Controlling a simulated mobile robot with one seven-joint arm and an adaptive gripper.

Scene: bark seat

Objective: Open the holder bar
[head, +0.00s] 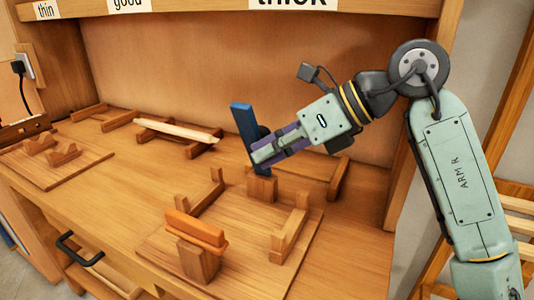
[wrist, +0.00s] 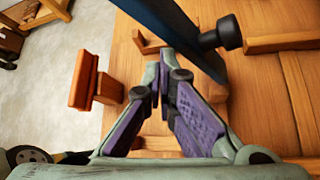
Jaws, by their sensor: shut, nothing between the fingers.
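The blue holder bar (head: 243,126) stands raised and slightly tilted above a wooden block (head: 262,188) at the far side of a board. In the wrist view the blue bar (wrist: 165,25) crosses the top, with a black knob (wrist: 222,36) on its right side. My gripper (head: 258,157) is shut and empty beside the bar, on its right in the head view; its purple-padded fingers also show in the wrist view (wrist: 165,62). Whether a fingertip touches the bar I cannot tell. My gripper partly hides the bar's lower end.
An orange piece (head: 195,228) sits on a wooden block at the board's near side. Wooden brackets (head: 290,232) stand on the board (head: 240,225). A pale stick (head: 178,129) rests on supports at the back left. A shelf with labels overhangs the back.

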